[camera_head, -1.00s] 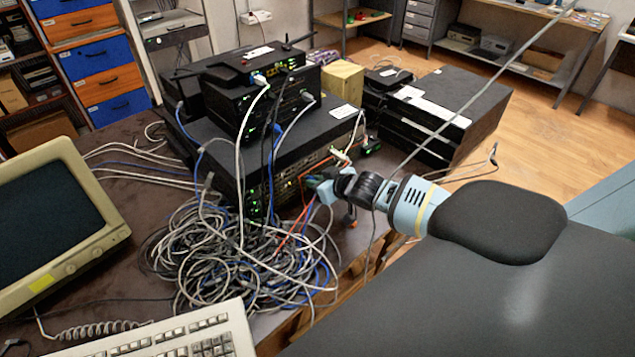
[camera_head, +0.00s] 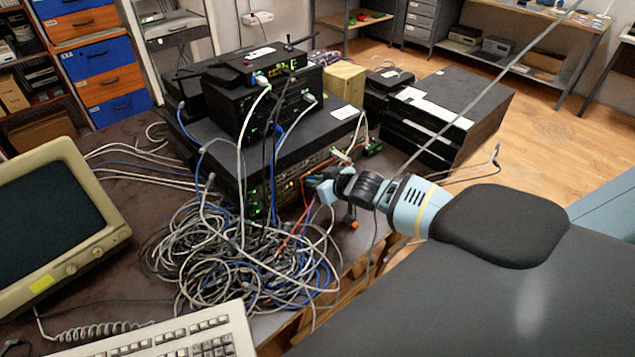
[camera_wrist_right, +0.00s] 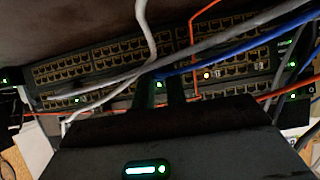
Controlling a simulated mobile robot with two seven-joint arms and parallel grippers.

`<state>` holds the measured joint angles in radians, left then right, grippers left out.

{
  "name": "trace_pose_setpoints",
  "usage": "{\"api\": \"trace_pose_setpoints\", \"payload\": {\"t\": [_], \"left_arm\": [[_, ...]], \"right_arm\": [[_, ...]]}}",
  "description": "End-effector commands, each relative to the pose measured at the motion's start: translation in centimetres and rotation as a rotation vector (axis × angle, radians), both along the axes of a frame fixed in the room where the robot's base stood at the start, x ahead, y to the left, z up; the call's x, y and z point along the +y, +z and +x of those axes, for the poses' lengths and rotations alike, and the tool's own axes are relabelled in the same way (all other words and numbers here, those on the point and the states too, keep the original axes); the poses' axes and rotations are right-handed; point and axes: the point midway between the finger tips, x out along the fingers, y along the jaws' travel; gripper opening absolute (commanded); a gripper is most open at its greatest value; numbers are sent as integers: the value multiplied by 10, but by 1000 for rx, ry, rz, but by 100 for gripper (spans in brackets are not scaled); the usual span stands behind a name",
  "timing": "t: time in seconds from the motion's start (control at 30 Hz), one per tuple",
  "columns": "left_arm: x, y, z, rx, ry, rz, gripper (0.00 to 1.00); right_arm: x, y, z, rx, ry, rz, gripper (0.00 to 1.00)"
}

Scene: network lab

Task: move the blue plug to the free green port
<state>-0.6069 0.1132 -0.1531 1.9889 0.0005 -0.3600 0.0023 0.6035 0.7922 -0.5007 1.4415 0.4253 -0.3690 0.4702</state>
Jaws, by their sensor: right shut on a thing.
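My right gripper (camera_head: 318,183) is at the front of the lower switch (camera_head: 285,185), at its right part. In the right wrist view its dark fingers (camera_wrist_right: 160,93) are close together in front of the rows of ports (camera_wrist_right: 120,82). The blue cable (camera_wrist_right: 230,55) runs from the upper right down to the fingertips, where its blue plug is held and mostly hidden. I cannot tell whether the plug is inside a port. A green light (camera_wrist_right: 159,84) shows between the fingers, another green light (camera_wrist_right: 77,100) is farther left, and an amber light (camera_wrist_right: 207,75) is to the right. My left gripper is not in view.
Grey and white cables (camera_wrist_right: 145,40) and an orange cable (camera_wrist_right: 194,45) cross the switch front near the fingers. A big cable tangle (camera_head: 240,260) lies on the table before the switch. A monitor (camera_head: 55,230) and keyboard (camera_head: 170,340) stand at the left front.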

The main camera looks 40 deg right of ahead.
Motion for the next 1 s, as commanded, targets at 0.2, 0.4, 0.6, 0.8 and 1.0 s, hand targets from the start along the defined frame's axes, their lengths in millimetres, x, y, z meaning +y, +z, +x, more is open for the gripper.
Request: {"api": "trace_pose_setpoints", "payload": {"t": [0.2, 0.4, 0.6, 0.8, 1.0], "left_arm": [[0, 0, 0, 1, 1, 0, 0], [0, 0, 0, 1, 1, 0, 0], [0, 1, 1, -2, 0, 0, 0], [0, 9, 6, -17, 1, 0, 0], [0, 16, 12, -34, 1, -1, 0]], "right_arm": [[0, 0, 1, -1, 0, 0, 33], [0, 0, 1, 0, 0, 0, 39], [0, 1, -2, 0, 0, 0, 39], [-2, 13, -20, -1, 1, -2, 39], [-4, 26, -44, -1, 1, -2, 39]]}}
